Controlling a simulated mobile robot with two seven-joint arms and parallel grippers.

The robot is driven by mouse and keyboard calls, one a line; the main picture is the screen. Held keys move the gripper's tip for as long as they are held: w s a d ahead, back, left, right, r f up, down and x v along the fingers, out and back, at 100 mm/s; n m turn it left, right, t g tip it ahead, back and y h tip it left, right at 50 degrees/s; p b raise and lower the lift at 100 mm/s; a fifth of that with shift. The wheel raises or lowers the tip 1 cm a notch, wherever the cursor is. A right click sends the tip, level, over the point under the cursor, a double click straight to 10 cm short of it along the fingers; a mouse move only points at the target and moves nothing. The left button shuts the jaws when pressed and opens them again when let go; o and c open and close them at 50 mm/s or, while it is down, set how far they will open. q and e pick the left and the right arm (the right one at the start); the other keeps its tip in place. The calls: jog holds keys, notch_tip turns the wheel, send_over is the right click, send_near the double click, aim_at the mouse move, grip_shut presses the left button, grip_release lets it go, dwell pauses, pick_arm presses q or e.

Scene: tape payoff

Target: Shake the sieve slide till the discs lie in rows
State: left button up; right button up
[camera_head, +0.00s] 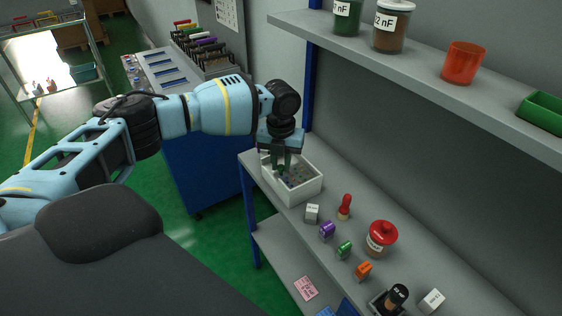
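A white open box (308,191) stands at the far left end of the grey bench. Small dark and coloured pieces, perhaps the discs (298,176), lie on its floor; they are too small to make out any rows. I cannot make out a separate sieve slide. My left gripper (282,168) points down over the box, with its dark green fingers reaching inside the rim. The fingertips are too small to tell whether they hold anything. My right gripper is not in view.
Near the box stand a white labelled block (312,213), a red peg-like piece (345,206) and a red-lidded jar (381,238). Purple (327,231), green (344,249) and orange (363,270) pieces lie along the bench front. A shelf (430,85) with jars overhangs at right.

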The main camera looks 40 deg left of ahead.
pick_arm(q)
grip_shut()
jog(key=shift+w+a+b, duration=0.15)
jog(key=shift+w+a, duration=0.15)
jog(key=shift+a, duration=0.35)
jog(key=shift+w+a+b, duration=0.15)
jog(key=shift+w+a, duration=0.1)
jog(key=shift+a, duration=0.4)
jog(key=o, duration=0.5)
grip_release()
notch_tip(320, 180, up, 8)
jog(key=shift+f, duration=0.1)
jog(key=shift+c, duration=0.4)
